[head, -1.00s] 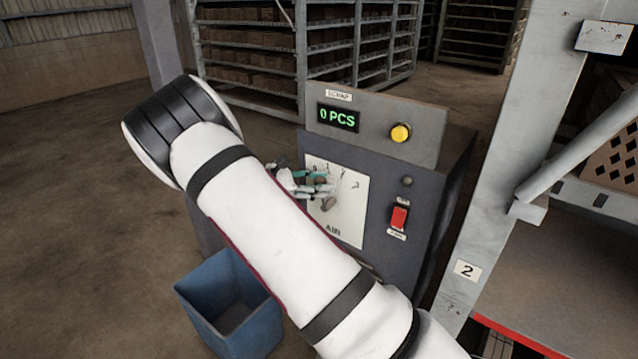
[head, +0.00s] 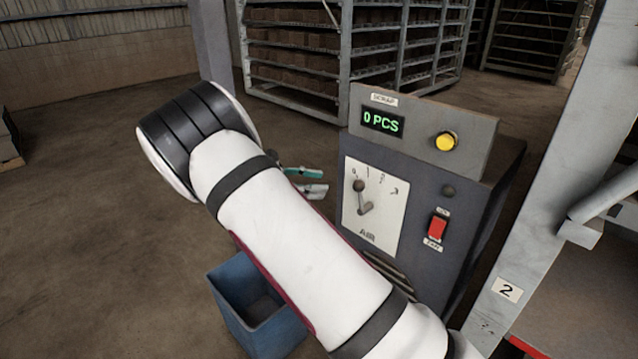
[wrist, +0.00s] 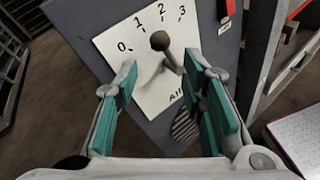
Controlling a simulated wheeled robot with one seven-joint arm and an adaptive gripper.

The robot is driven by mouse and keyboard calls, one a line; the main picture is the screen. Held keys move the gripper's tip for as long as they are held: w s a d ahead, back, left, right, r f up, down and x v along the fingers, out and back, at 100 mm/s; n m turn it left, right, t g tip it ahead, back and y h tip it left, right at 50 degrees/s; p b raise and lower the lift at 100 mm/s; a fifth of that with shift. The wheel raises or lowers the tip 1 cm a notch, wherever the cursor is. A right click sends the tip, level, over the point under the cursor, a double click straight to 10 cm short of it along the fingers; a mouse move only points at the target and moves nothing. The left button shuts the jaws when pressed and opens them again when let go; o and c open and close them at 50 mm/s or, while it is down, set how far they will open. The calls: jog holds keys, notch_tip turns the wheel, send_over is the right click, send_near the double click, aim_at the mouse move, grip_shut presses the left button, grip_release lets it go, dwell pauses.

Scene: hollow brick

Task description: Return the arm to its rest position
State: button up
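My gripper (head: 308,181) is open and empty, with teal finger pads. It stands left of the control box in the head view, partly hidden by my white arm. In the wrist view my gripper (wrist: 165,85) has its fingers spread wide, with the dark lever (wrist: 162,45) showing between and beyond them. In the head view the lever (head: 361,196) is clear of the fingers, its knob just below the 0 mark. The lever sits on a white AIR plate (head: 385,222) marked 0 to 3.
The grey control box (head: 480,185) has a display (head: 382,122) reading 0 PCS, a yellow button (head: 445,141) and a red switch (head: 437,227). A blue bin (head: 235,310) stands on the floor below my arm. Shelving stands behind. The floor at left is open.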

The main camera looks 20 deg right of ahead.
dwell(0.3)
jog(key=s+d+r+m+y, duration=0.1)
jog(key=s+r+m+y, duration=0.2)
jog(key=s+r+y, duration=0.35)
jog(key=s+d+r+m+y, duration=0.1)
jog(key=s+r+m+y, duration=0.25)
jog(key=s, duration=0.65)
jog(key=s+a+r+m+t+y, duration=0.1)
jog(key=s+a+m+t+y, duration=0.1)
jog(key=s, duration=0.7)
jog(key=s+a+r+m+t+y, duration=0.2)
jog(key=s+a+m+t, duration=0.2)
jog(key=s, duration=0.6)
jog(key=shift+s+a+t+y, duration=0.3)
jog(key=shift+a+y, duration=0.1)
jog(key=shift+a, duration=0.35)
